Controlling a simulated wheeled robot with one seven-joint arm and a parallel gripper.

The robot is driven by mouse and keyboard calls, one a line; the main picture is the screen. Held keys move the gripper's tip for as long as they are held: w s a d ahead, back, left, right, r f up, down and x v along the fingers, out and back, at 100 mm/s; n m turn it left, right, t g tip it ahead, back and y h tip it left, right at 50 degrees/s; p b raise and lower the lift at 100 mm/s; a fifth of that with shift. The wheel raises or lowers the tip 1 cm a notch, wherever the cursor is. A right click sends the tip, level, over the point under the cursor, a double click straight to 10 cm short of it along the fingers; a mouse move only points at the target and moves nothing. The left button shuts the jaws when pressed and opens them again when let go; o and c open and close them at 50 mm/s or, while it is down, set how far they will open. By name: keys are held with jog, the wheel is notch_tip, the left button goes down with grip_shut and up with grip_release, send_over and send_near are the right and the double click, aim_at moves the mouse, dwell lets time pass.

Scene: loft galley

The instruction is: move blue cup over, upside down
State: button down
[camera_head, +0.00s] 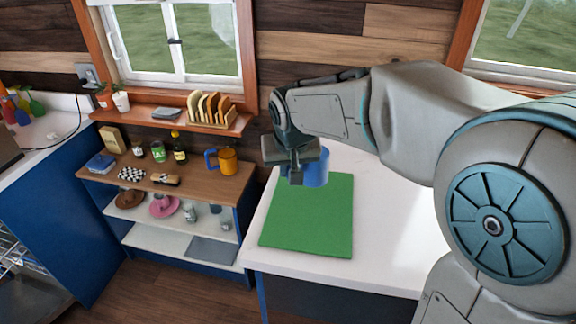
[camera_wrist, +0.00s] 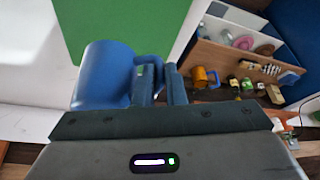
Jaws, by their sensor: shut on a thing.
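The blue cup (camera_head: 318,172) is at the back edge of the green mat (camera_head: 310,225) on the white counter, partly hidden behind my gripper (camera_head: 295,178) in the head view. In the wrist view the blue cup (camera_wrist: 103,68) shows to the left of the fingers. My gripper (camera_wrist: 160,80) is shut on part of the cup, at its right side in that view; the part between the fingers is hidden. I cannot tell which way up the cup is, or whether it touches the mat or counter.
A wooden shelf unit (camera_head: 195,180) left of the counter holds an orange mug with a blue handle (camera_head: 228,160), bottles, a pink hat (camera_head: 163,206) and other items. A toast rack (camera_head: 210,108) stands on the window ledge. The front of the mat and the counter right of it are clear.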

notch_tip(320, 180, down, 9)
jog(key=b, duration=0.8)
jog(key=shift+s+r, duration=0.15)
jog(key=c, duration=1.4)
grip_release()
